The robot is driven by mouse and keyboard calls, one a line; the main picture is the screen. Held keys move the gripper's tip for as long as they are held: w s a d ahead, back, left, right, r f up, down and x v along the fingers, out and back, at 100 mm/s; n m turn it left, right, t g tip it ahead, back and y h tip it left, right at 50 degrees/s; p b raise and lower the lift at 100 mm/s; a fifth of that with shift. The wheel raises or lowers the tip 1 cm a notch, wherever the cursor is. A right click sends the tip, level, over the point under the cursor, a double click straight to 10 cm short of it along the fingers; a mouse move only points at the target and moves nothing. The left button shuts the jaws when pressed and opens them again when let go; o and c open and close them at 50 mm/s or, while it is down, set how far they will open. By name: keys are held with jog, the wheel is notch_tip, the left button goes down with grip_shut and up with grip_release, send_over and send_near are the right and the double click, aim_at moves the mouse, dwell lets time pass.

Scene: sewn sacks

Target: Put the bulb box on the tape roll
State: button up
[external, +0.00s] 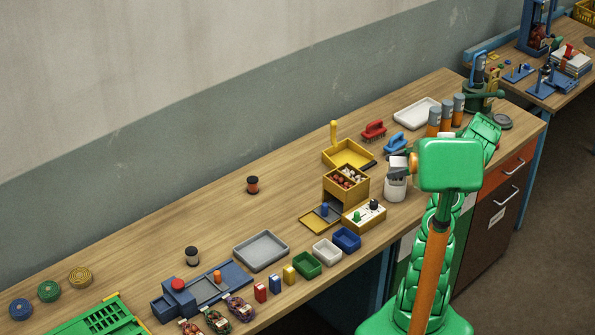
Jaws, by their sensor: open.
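I cannot tell which is the bulb box. Flat coiled rolls lie at the far left: blue (20,309), green (49,291) and yellow (80,276). They look like tape rolls, but I cannot tell which is meant. My gripper (397,166) is small in view, open, at the right above a whitish jar (395,189), well away from the boxes and rolls. Its fingertips are hard to make out.
Green, white and blue trays (307,265) stand right of the boxes, with a grey tray (261,250) behind. A blue fixture (203,288) and a green crate (98,318) lie toward the left. The bench's back left is mostly clear.

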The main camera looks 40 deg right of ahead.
jog(key=v, duration=1.2)
jog(key=shift+g+y, duration=0.3)
jog(key=shift+g, duration=0.6)
jog(key=w+a, duration=0.1)
jog(key=a, duration=0.1)
jog(key=w+a+r, duration=0.1)
jog(key=a, duration=0.1)
jog(key=w+a, duration=0.1)
jog(key=a, duration=0.2)
jog(key=shift+r, duration=0.4)
jog(key=s+a+r+m+g+h, duration=0.15)
jog(key=a+g, duration=0.25)
jog(key=a, duration=0.9)
jog(key=s+a+r+g, duration=0.1)
jog(key=a+r+g, duration=0.15)
jog(key=a, duration=0.95)
jog(key=s+a+f+m+g+h, duration=0.1)
jog(key=s+a+m+h, duration=0.2)
jog(key=s, duration=0.7)
jog(key=s+a+f+m+g+h, duration=0.1)
jog(key=s+a+m+g+h, duration=0.1)
jog(key=s+a+m+h, duration=0.2)
jog(key=shift+s+a+f+h, duration=0.4)
jog(key=shift+s+a+h, duration=0.85)
jog(key=shift+s, duration=2.3)
